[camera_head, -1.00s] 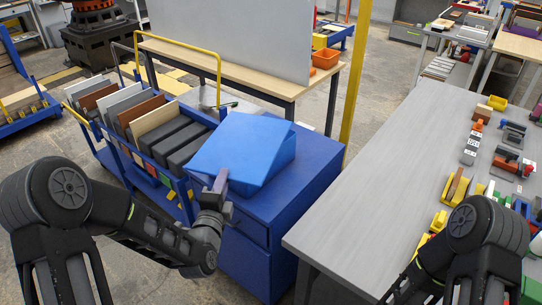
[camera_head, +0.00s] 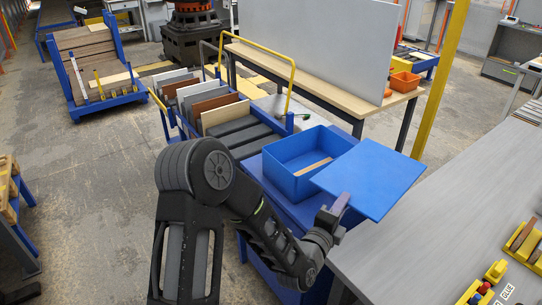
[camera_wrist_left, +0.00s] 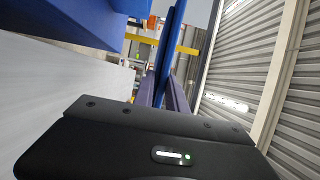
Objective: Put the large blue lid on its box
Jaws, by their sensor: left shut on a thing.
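The large blue lid (camera_head: 372,179) is a flat square panel, held up at the right of the blue box in the head view. My left gripper (camera_head: 338,208) is shut on the lid's near edge. In the left wrist view the lid (camera_wrist_left: 170,50) shows edge-on between the fingers (camera_wrist_left: 161,88). The open blue box (camera_head: 283,174) stands on a blue cabinet (camera_head: 277,209), with a light brown strip inside it. The lid overlaps the box's right side in the head view; I cannot tell whether they touch. My right gripper is not in view.
A blue rack cart (camera_head: 215,105) with upright boards stands behind and left of the box. A grey table (camera_head: 430,215) lies at the right, with yellow fixtures near its front. A wooden bench (camera_head: 320,85) with an orange bin is behind.

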